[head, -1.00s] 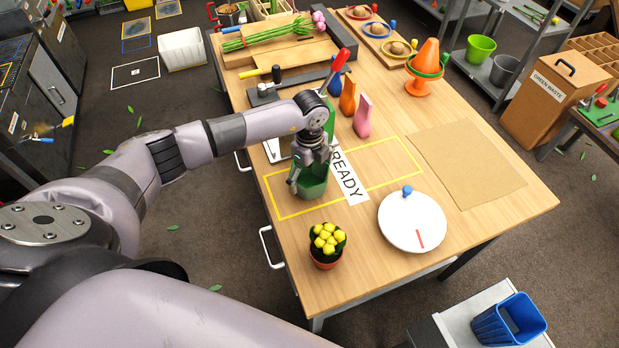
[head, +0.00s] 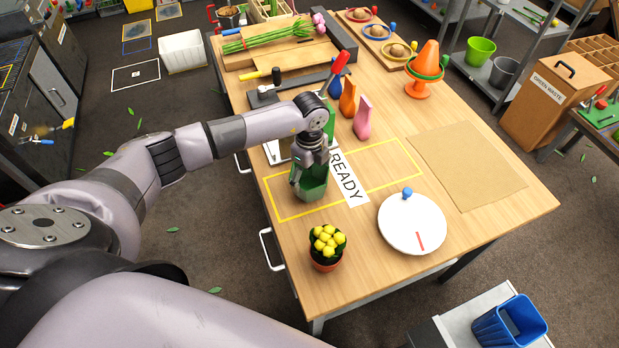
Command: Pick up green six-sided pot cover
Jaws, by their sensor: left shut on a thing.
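The green six-sided pot cover (head: 312,190) is inside the yellow-outlined area on the wooden table, beside the white READY strip (head: 345,178). My left gripper (head: 309,176) comes down from above and is shut on the pot cover's wall. The fingers and wrist hide part of the cover's rim. I cannot tell whether the cover's base touches the table. My right gripper is not in view.
A potted yellow plant (head: 326,247) stands in front of the cover. A white round plate (head: 412,223) with a blue knob lies to the right. Orange (head: 348,98) and pink (head: 362,117) vases stand behind. A brown mat (head: 470,165) lies bare at right.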

